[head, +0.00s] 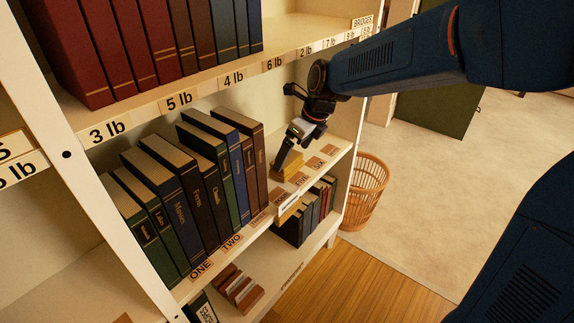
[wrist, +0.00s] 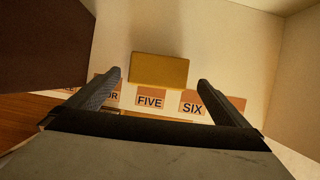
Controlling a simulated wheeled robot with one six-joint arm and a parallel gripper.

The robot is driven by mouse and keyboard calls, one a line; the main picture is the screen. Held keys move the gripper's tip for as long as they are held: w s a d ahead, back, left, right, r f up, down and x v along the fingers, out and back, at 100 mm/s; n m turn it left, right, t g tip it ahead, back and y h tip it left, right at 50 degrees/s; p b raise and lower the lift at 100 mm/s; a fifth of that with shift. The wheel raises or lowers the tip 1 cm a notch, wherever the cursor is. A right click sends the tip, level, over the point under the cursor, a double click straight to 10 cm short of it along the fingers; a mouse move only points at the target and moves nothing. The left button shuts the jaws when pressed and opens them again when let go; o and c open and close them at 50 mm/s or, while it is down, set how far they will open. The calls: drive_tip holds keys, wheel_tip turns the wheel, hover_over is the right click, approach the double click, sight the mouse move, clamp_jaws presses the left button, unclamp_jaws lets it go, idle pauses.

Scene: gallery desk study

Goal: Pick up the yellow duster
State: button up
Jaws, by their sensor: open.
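The yellow duster (head: 289,166) is a flat yellow block on the middle shelf, to the right of the row of books. In the wrist view the yellow duster (wrist: 159,70) lies flat behind the labels FIVE and SIX. My gripper (head: 281,165) reaches in from the right, close to the duster in the head view. In the wrist view my gripper (wrist: 160,82) has its two fingers apart, with the duster ahead of and between the tips. Nothing is held. Whether the fingers touch the duster cannot be told.
A row of books (head: 190,190) stands left of the duster; a dark book (wrist: 45,40) fills the wrist view's left side. Labels line the shelf's front edge. More books (head: 305,213) stand on the lower shelf. A wicker basket (head: 367,190) stands on the floor at the right.

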sight(287, 161)
drive_tip(key=shift+x, duration=2.65)
drive_tip(key=shift+a+r, duration=0.1)
drive_tip(key=shift+a, duration=0.1)
drive_tip(key=c, duration=1)
drive_tip(key=shift+r, duration=0.1)
drive_tip(key=shift+r, duration=0.55)
drive_tip(key=shift+v, duration=1.2)
drive_tip(key=s+d, duration=0.3)
drive_tip(key=d, duration=0.1)
drive_tip(key=s+d, duration=0.3)
drive_tip(key=d, duration=0.2)
drive_tip(key=s+d, duration=0.4)
drive_tip(key=d, duration=0.1)
